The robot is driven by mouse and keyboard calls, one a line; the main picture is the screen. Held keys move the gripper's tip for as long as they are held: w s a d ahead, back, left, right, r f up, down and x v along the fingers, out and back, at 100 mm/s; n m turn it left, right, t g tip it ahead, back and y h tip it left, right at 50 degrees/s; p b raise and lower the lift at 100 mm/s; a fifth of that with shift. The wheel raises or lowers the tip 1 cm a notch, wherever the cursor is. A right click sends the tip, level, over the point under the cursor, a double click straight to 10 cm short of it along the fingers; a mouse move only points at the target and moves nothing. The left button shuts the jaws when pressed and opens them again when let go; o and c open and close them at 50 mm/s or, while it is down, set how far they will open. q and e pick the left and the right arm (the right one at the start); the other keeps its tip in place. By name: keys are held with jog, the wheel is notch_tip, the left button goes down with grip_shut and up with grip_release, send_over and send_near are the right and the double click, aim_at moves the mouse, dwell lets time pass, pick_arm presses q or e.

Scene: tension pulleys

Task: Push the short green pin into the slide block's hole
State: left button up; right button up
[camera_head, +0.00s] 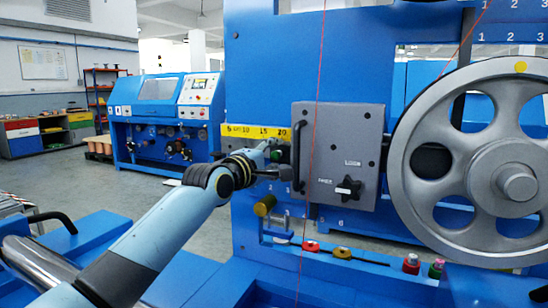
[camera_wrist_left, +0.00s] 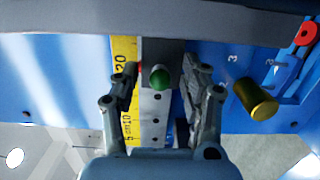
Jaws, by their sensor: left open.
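The short green pin (camera_wrist_left: 160,77) shows its round green end in the left wrist view, against a grey metal piece (camera_wrist_left: 156,52) that seems to be the slide block. I cannot tell how deep the pin sits, and its hole is hidden. In the head view a small green end (camera_head: 276,155) shows by the yellow scale. My left gripper (camera_head: 285,168) is there, its fingers pointing at the blue panel. In the left wrist view its open fingers (camera_wrist_left: 158,84) stand either side of the pin, with gaps visible. My right gripper is out of view.
A yellow number scale (camera_head: 240,131) runs beside the slide. A gold-coloured knob (camera_wrist_left: 256,98) sticks out close to the gripper. A grey box with a black star knob (camera_head: 348,187) and a large spoked wheel (camera_head: 510,180) stand to the right. Red and yellow knobs (camera_head: 311,246) line the lower ledge.

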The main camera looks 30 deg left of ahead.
pick_arm(q)
jog(key=s, duration=1.2)
jog(key=shift+a, duration=0.4)
